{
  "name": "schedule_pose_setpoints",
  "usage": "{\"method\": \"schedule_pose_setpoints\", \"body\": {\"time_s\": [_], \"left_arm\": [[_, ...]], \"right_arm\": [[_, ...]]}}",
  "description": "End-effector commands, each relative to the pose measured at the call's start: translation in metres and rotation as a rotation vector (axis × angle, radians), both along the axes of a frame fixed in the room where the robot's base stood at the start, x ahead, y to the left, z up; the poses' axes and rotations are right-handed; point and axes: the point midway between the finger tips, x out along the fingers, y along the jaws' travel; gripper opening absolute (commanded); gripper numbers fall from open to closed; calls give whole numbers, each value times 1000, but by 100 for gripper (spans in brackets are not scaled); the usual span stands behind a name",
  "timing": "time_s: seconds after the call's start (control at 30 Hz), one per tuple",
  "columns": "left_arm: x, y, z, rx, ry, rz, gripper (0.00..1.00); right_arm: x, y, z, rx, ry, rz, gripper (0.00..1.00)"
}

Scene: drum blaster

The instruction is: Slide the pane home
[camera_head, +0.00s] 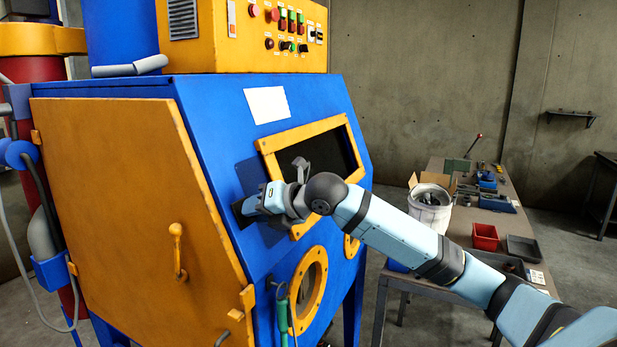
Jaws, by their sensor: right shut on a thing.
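The pane (249,174) shows as a dark, see-through sheet sticking out to the left of the yellow window frame (348,124) on the blue cabinet's sloping front. How far it reaches behind the frame I cannot tell. My right gripper (242,211) lies across the lower left of the frame. Its dark fingers are shut at the pane's lower left part, and the exact contact is hidden. The window opening (330,152) looks black. My left gripper is out of view.
The blue blast cabinet (210,115) has an orange side door (115,190) with a handle. Below the window are round yellow-ringed ports (319,280) and a green-handled tool (282,315). A workbench (460,230) with a white bucket (430,207) and red bin (485,237) stands at right.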

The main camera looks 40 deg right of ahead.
Motion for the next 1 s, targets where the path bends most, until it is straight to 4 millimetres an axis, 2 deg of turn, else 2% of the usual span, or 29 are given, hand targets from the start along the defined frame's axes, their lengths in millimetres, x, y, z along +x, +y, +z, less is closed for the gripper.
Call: {"method": "schedule_pose_setpoints", "body": {"time_s": [0.37,1.0], "left_arm": [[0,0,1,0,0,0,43],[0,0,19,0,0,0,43]], "right_arm": [[1,-2,3,-4,-6,-1,0],[15,-40,5,0,-1,-2,0]]}}
